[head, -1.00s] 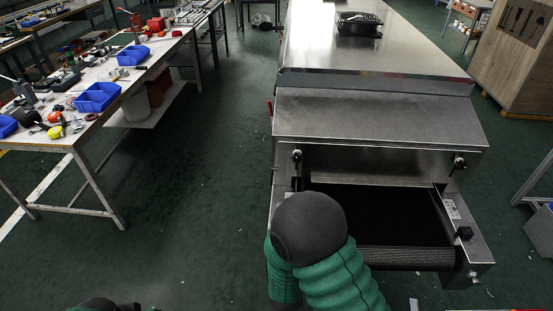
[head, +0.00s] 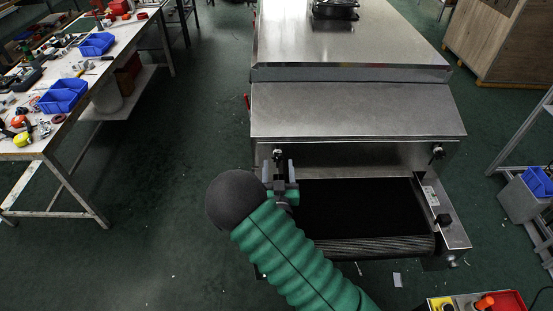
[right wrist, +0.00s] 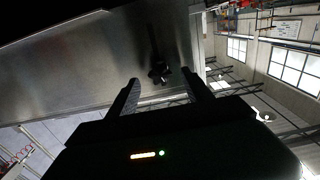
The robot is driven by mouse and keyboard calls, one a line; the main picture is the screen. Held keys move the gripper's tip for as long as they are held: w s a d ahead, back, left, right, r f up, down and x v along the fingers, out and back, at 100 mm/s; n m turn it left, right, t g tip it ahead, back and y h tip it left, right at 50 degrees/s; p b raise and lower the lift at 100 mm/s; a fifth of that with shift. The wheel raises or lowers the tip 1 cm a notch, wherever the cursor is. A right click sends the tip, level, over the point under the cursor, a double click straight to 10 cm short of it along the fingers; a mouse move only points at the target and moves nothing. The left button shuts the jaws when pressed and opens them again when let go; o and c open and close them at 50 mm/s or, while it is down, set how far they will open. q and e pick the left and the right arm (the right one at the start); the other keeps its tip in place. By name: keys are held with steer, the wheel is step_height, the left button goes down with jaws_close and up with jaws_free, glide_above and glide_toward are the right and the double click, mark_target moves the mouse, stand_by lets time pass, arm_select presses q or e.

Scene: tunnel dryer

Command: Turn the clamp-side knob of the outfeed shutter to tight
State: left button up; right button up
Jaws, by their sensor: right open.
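The outfeed shutter (head: 355,154) is a steel plate under the dryer's sloped hood, above the dark belt opening. A small dark knob (head: 277,153) sits near its left end, and another dark knob (head: 438,152) near its right end. I cannot tell from a label which is the clamp-side one. My right gripper (head: 281,166) is just below the left knob, fingers toward it. In the right wrist view the gripper (right wrist: 160,93) is open and empty, with a dark lobed knob (right wrist: 159,72) ahead, between the finger lines and apart from them. My left gripper is not in view.
The dark conveyor belt (head: 360,207) lies right of my gripper, with a side rail (head: 452,226) bearing a black knob (head: 444,220). A cluttered workbench (head: 40,140) stands at left. A red tray (head: 508,300) is at lower right. The floor between bench and dryer is clear.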

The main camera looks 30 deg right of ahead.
mark_target(280, 159)
steer(key=x, duration=0.2)
steer(key=shift+w+d, duration=0.15)
steer(key=shift+d, duration=0.3)
steer(key=shift+w, duration=0.2)
steer(key=shift+w+a+r, duration=0.15)
steer(key=shift+a, duration=0.4)
steer(key=shift+c, duration=1.2)
steer(key=shift+d, duration=0.35)
steer(key=c, duration=0.7)
jaws_close()
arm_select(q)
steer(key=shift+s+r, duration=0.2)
arm_select(e)
steer(key=shift+a, duration=0.1)
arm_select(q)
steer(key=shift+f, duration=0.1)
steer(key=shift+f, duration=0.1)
